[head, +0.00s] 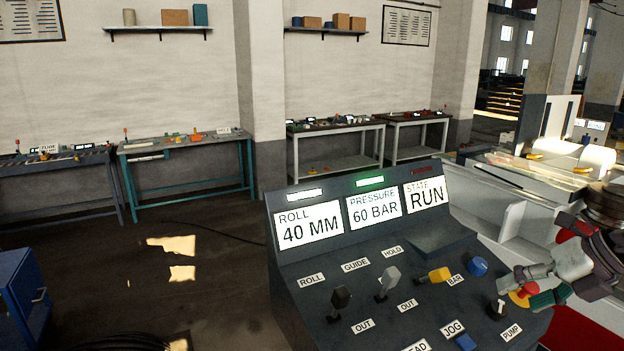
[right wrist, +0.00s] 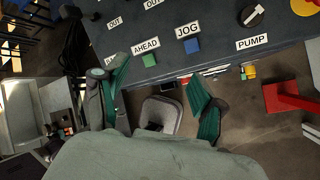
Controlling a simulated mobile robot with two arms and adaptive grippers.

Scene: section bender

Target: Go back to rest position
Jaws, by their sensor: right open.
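My right gripper (head: 527,289) is at the right edge of the control console (head: 290,255) in the head view, overlapping the red button (head: 528,288) on its yellow base. Whether it touches the button cannot be told. In the right wrist view the two green-padded fingers (right wrist: 160,82) are spread apart with nothing between them, beside the console edge. My left gripper is not in view.
The console shows ROLL 40 MM, PRESSURE 60 BAR and STATE RUN. Workbenches (head: 187,145) stand along the wall. The left floor is mostly clear.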

